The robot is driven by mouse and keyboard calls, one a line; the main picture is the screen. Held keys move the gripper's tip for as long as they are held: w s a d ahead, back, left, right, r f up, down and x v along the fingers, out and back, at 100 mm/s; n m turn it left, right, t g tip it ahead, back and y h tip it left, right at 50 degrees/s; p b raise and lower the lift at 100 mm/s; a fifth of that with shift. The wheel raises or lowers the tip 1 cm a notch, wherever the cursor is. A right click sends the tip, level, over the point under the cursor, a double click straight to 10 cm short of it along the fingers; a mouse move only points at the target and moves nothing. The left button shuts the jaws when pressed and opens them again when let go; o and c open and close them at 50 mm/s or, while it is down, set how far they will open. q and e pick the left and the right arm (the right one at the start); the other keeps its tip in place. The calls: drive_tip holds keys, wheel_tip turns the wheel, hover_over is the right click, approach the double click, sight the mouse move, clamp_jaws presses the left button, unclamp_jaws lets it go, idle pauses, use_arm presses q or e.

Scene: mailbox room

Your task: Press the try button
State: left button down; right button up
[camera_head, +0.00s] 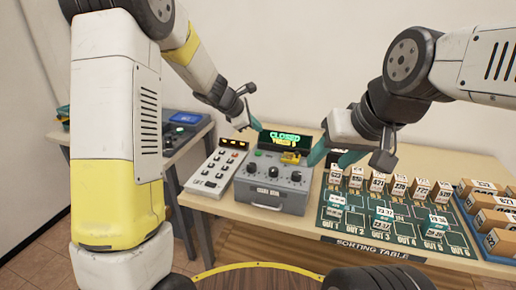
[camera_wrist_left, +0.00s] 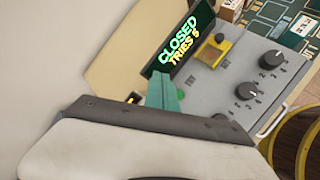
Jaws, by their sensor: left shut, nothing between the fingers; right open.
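The grey console (camera_head: 272,182) stands on the table with three dark knobs on its front. Its display (camera_head: 285,138) reads CLOSED and TRIES, with a digit that looks like 5. A yellow part (camera_wrist_left: 212,49) with a dark knob sits near the display. My left gripper (camera_head: 254,123) is shut and empty above the console's back left. My right gripper (camera_head: 334,156) is open and empty right of the console.
A white keypad panel (camera_head: 215,170) stands left of the console. The green sorting mat (camera_head: 400,238) with several small boxes lies to the right. Brown boxes (camera_head: 490,207) fill a tray at the far right. A blue-topped device (camera_head: 186,118) is on the left side table.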

sight(256, 154)
use_arm(q)
drive_tip(key=shift+f, duration=3.55)
drive_tip(key=shift+f, duration=0.15)
drive_tip(key=shift+f, duration=0.25)
drive_tip(key=shift+f, duration=0.45)
drive_tip(key=shift+r, duration=0.9)
drive_tip(key=shift+r, duration=2.5)
